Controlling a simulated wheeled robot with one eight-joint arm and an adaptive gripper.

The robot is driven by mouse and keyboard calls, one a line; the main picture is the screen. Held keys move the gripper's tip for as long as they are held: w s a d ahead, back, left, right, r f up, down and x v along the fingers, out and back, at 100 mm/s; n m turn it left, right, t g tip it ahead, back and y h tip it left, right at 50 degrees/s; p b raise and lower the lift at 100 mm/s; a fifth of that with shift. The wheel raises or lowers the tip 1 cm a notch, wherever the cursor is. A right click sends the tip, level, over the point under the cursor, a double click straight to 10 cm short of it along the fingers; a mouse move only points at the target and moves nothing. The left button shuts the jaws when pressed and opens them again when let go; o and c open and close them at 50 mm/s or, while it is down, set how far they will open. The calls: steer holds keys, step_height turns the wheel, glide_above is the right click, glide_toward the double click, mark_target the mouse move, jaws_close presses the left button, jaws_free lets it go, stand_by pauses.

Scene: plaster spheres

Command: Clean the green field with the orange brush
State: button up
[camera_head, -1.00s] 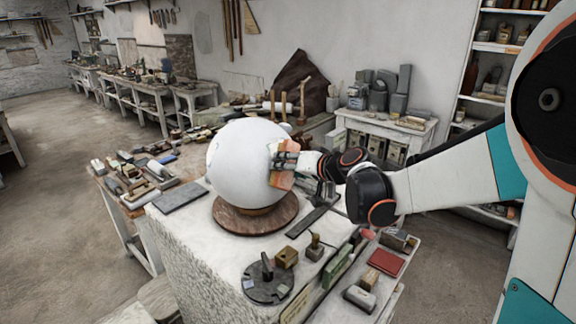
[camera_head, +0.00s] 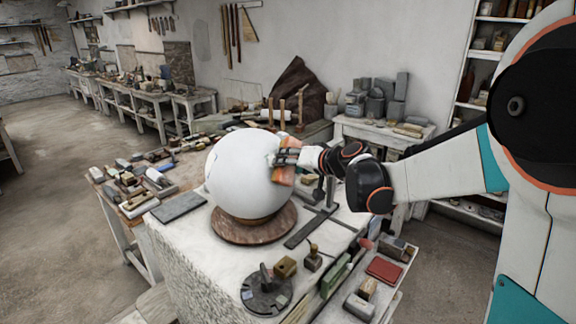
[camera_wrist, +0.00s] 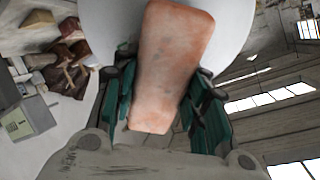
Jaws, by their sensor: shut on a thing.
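A large white sphere (camera_head: 232,172) sits on a round wooden base (camera_head: 226,232) on the workbench. My gripper (camera_head: 288,157) is at the sphere's right side, shut on the orange brush (camera_head: 285,173). The brush lies close against the sphere's surface; I cannot tell whether it touches. In the wrist view the brush (camera_wrist: 175,60) is a pinkish-orange slab with some darker smudges, held between the fingers. It covers much of the sphere (camera_wrist: 232,28) behind it. I see no green field on the visible part of the sphere; the surface behind the brush is hidden.
A dark slab (camera_head: 180,206) lies left of the base. A round dark tool disc (camera_head: 266,302), small wooden blocks and a red box (camera_head: 384,269) lie at the front right. A side table with many tools (camera_head: 130,185) stands at the left.

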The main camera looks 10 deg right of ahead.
mark_target(288, 175)
steer(key=shift+f, duration=0.1)
steer(key=shift+s+a+f+b, duration=0.45)
steer(key=shift+s+f+b, duration=0.15)
steer(key=shift+s+f, duration=0.15)
steer(key=shift+s+a+f+b, duration=0.4)
steer(key=shift+s+f+b, duration=0.2)
steer(key=shift+s+f, duration=0.1)
steer(key=shift+w, duration=0.1)
steer(key=shift+r, duration=0.1)
steer(key=shift+w+d+r+p, duration=0.45)
steer(key=shift+w+r, duration=0.25)
steer(key=shift+r, duration=0.05)
steer(key=shift+w+d+r+p, duration=0.4)
steer(key=shift+w+d+r, duration=0.05)
steer(key=shift+w+r, duration=0.25)
steer(key=shift+s, duration=0.1)
steer(key=shift+s+a+f+b, duration=0.1)
steer(key=shift+s+f+b, duration=0.15)
steer(key=shift+s, duration=0.4)
steer(key=shift+s+a+f+b, duration=0.1)
steer(key=shift+s+f, duration=0.1)
steer(key=shift+s, duration=0.4)
